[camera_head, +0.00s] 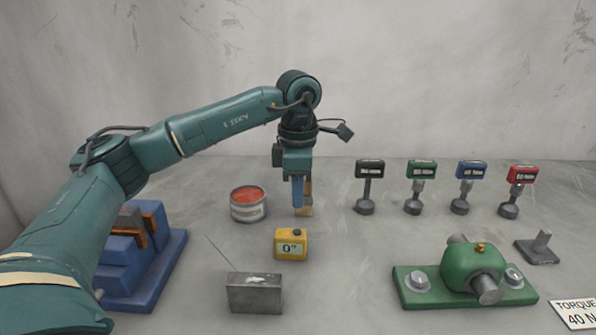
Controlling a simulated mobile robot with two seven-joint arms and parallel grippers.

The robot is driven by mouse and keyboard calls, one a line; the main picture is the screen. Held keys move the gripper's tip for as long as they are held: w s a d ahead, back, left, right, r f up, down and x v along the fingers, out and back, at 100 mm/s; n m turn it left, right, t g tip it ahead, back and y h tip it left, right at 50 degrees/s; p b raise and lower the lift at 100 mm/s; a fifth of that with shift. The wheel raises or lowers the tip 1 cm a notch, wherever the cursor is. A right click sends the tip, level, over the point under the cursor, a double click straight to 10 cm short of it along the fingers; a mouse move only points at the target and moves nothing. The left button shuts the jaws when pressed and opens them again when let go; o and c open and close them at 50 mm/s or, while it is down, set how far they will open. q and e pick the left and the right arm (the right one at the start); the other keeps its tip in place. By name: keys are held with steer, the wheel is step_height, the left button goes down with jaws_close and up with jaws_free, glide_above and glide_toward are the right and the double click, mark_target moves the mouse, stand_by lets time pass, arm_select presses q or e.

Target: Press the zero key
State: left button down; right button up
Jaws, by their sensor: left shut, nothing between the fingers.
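A small yellow box (291,244) with a pale display reading a zero sits on the grey table, near the middle of the head view. Which part of it is the zero key is too small to tell. My left gripper (303,210) points down just behind the yellow box and slightly to its right. Its fingers are shut with nothing between them, and the tips look apart from the box. My right gripper is not in view.
An open can with red contents (248,204) stands left of the gripper. A grey metal block (255,293) lies in front. A blue fixture (150,262) is left, a green-based machine (466,275) right. Several display stands, one black (369,186), line the back right.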

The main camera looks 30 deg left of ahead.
mark_target(298, 231)
arm_select(q)
step_height(298, 231, down, 6)
steer(key=shift+r, duration=0.1)
stand_by(0.4)
